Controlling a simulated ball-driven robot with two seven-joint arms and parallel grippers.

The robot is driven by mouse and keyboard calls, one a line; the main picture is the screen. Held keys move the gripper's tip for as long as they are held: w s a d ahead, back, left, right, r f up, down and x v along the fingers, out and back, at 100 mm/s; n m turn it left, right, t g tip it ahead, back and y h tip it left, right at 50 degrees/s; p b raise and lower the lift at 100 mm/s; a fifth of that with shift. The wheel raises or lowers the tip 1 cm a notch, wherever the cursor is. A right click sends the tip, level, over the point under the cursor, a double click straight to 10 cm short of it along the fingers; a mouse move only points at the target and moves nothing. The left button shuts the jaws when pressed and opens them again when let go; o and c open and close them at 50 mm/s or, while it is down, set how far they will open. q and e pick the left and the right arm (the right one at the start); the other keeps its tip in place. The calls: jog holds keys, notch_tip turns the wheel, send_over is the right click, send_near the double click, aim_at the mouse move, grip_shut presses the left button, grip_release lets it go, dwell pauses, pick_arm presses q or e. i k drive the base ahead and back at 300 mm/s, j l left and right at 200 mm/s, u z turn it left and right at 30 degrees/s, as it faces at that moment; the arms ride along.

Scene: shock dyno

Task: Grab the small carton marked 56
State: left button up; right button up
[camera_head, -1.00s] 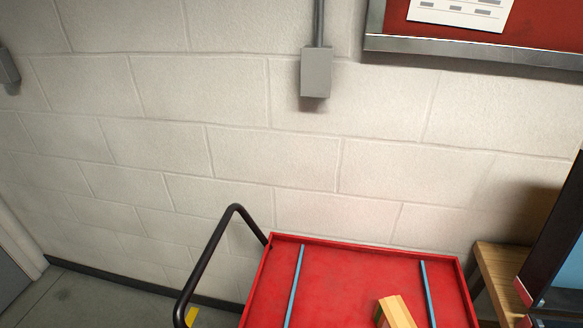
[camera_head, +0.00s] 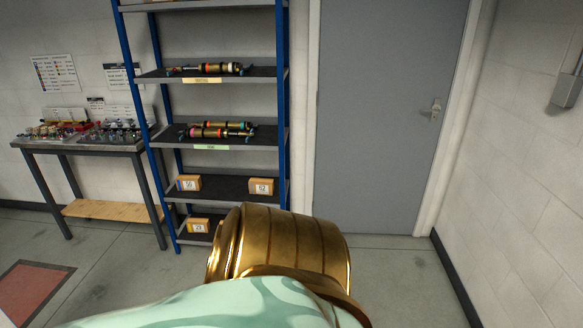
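A small brown carton with a white label that appears to read 56 (camera_head: 189,184) sits at the left end of a low shelf on the blue-and-grey shelving unit (camera_head: 279,100). Another small carton, its label seeming to read 62 (camera_head: 262,187), sits at the right end of the same shelf. A third carton, seeming to read 27 (camera_head: 199,226), sits on the shelf below, at the left. Part of my own arm, gold and pale green, fills the lower middle of the view and hides the lower right of the shelving. Neither gripper's fingers show.
Shock absorbers (camera_head: 212,131) lie on the upper shelves. A dark table (camera_head: 80,147) with small parts stands left of the shelving. A grey door (camera_head: 385,110) is to the right. A reddish floor mat (camera_head: 32,292) lies at lower left. Open floor lies before the table.

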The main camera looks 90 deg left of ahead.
aim_at(184, 182)
jog(key=u, duration=2.95)
